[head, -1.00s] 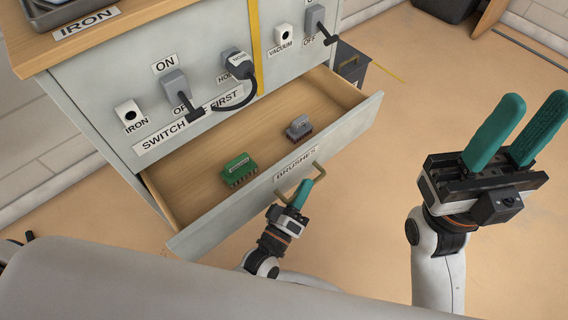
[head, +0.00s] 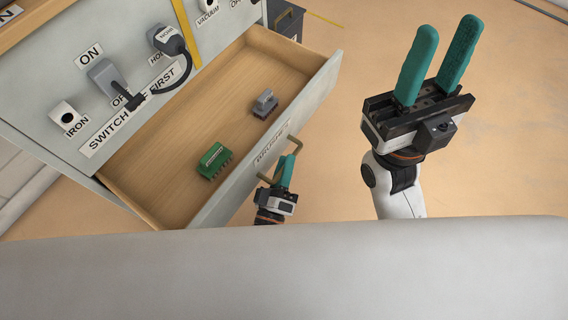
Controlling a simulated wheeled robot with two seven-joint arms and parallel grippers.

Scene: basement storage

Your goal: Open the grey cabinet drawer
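The grey cabinet drawer (head: 245,185) is pulled well out, and its wooden inside is in view. A brass handle (head: 294,146) sits on its front beside a label, which is partly hidden. My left gripper (head: 284,168) is at the handle, its green fingers closed around the bar; the fingers cover the middle of the bar. My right gripper (head: 440,62) is open and empty, fingers pointing up, to the right of the drawer and apart from it. The grey cabinet (head: 45,100) stands at the upper left.
The cabinet front bears switches, a plugged black cord (head: 182,62) and an iron socket (head: 65,115). A dark box (head: 286,18) stands beyond the drawer. The floor at right is clear.

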